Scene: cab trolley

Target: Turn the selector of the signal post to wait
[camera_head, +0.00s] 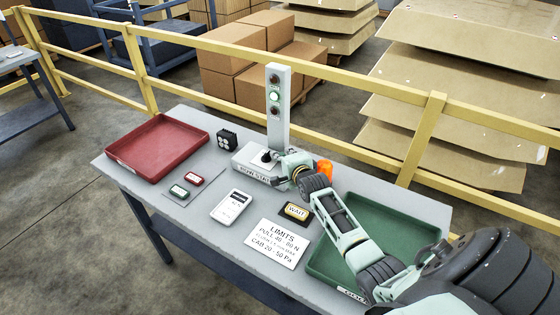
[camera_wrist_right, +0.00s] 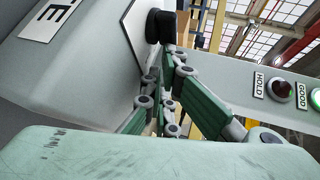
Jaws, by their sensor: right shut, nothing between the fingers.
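The signal post (camera_head: 278,115) is a grey upright with three lamps, standing on a grey base at the back of the table. Its middle lamp glows green. The black selector knob (camera_head: 267,156) sits on the sloped base top; it also shows in the right wrist view (camera_wrist_right: 160,26) on a white plate. My right gripper (camera_head: 281,160) is at the knob's right side, fingers shut and empty. In the wrist view its fingertips (camera_wrist_right: 172,52) are close beside the knob; I cannot tell whether they touch. The selector's pointing direction is unclear. My left gripper is out of view.
The table holds a red tray (camera_head: 158,146), a black block (camera_head: 227,139), a white meter (camera_head: 231,206), a WAIT tag (camera_head: 295,211), a limits sign (camera_head: 278,243) and a green tray (camera_head: 400,215) under my right arm. An orange object (camera_head: 325,169) is beside the gripper. A yellow rail (camera_head: 340,85) runs behind.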

